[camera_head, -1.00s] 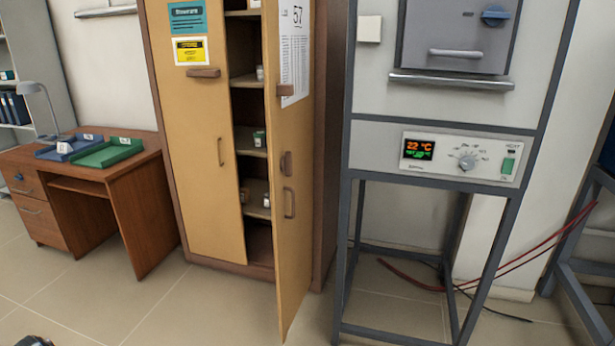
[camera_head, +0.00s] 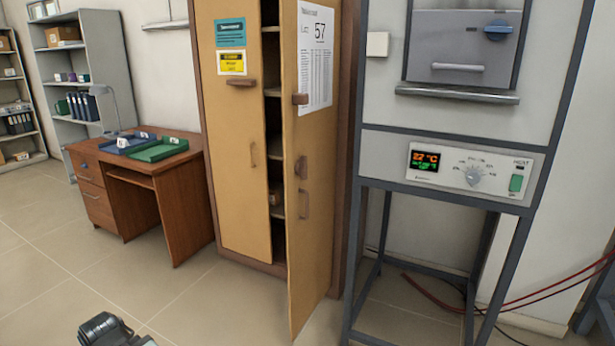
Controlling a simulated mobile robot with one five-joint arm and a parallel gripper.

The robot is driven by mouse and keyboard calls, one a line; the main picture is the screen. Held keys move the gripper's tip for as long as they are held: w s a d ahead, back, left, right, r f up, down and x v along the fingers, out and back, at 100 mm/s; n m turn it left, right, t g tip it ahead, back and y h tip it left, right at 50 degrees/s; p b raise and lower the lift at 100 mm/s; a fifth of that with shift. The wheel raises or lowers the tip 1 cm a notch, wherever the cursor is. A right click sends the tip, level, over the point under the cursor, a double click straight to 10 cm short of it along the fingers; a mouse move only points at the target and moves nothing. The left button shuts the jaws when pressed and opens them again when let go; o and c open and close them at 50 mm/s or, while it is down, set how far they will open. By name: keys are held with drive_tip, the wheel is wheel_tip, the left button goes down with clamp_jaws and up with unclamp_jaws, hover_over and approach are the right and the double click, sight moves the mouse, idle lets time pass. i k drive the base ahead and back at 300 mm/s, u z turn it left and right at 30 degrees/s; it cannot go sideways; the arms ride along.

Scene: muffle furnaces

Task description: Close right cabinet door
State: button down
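The right cabinet door (camera_head: 322,190) stands ajar, swung out toward me. It carries a white sheet marked 57 (camera_head: 316,58) and brown handles (camera_head: 302,168) near its left edge. The left cabinet door (camera_head: 233,160) looks shut, with a teal and a yellow label. Shelves show in the dark gap (camera_head: 273,120) between the doors. A dark part of my arm, likely at my gripper (camera_head: 112,332), shows at the bottom left edge, well apart from the door. Its fingers cannot be made out.
A muffle furnace (camera_head: 463,60) on a grey metal frame (camera_head: 362,270) stands close on the right of the cabinet. A wooden desk (camera_head: 180,195) with blue and green trays is on the left. Red cables (camera_head: 440,303) lie at the right. The floor in front is clear.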

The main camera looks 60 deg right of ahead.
sight(310, 29)
drive_tip(key=z, duration=0.35)
drive_tip(key=i, duration=1)
